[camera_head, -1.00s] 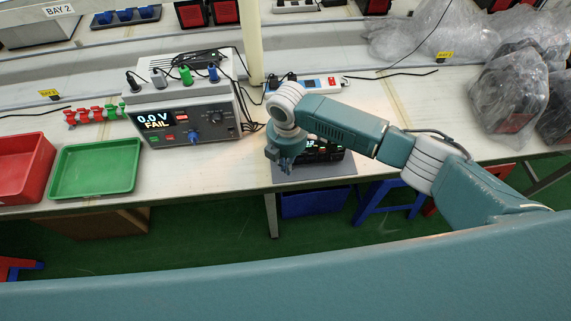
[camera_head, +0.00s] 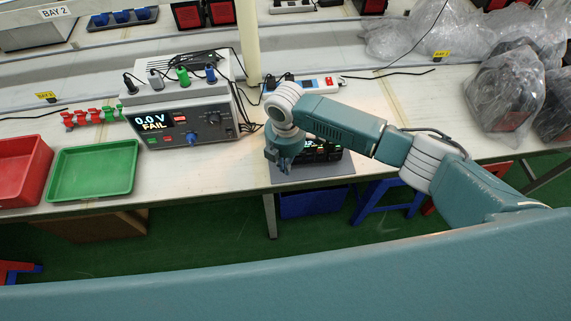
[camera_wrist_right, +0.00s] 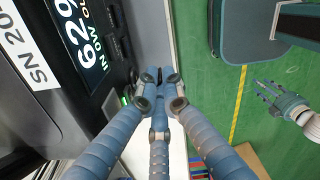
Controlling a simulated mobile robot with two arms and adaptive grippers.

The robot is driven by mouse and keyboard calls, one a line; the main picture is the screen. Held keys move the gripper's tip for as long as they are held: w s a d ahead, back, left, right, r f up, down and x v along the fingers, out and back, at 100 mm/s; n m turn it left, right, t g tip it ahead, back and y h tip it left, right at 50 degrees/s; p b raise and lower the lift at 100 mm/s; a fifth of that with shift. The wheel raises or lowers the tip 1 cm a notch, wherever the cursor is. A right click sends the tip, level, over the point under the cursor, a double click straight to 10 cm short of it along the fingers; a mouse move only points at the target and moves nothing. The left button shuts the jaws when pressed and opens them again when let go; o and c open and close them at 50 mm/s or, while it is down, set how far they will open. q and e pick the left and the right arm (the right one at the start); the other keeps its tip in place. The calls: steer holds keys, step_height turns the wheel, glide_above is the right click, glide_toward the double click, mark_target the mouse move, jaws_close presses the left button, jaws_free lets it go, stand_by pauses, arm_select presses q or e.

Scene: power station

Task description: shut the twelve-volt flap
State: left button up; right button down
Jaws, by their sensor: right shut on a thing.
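The black power station (camera_head: 322,152) stands on a grey mat (camera_head: 338,170) on the bench, partly hidden by my right arm. In the right wrist view its dark case and lit display (camera_wrist_right: 82,30) fill the left side. My right gripper (camera_head: 285,168) is at its left end; in the wrist view the right gripper (camera_wrist_right: 157,78) has its fingertips together beside the case, near a small green light. The fingers hide what they are shut on; it appears to be the twelve-volt flap, whose angle I cannot tell. My left gripper (camera_wrist_right: 268,95) is apart at the right, fingers spread.
A tester (camera_head: 188,115) reading 0.0 V FAIL stands left of the station, with cables behind. A green tray (camera_head: 92,196) and a red bin (camera_head: 20,170) lie farther left. A power strip (camera_head: 315,84) lies behind my arm. Bagged units (camera_head: 508,90) stand right.

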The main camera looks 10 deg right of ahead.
steer(key=shift+a+r, duration=0.1)
steer(key=shift+a, duration=0.05)
steer(key=c, duration=2)
jaws_free()
steer(key=shift+o, duration=0.4)
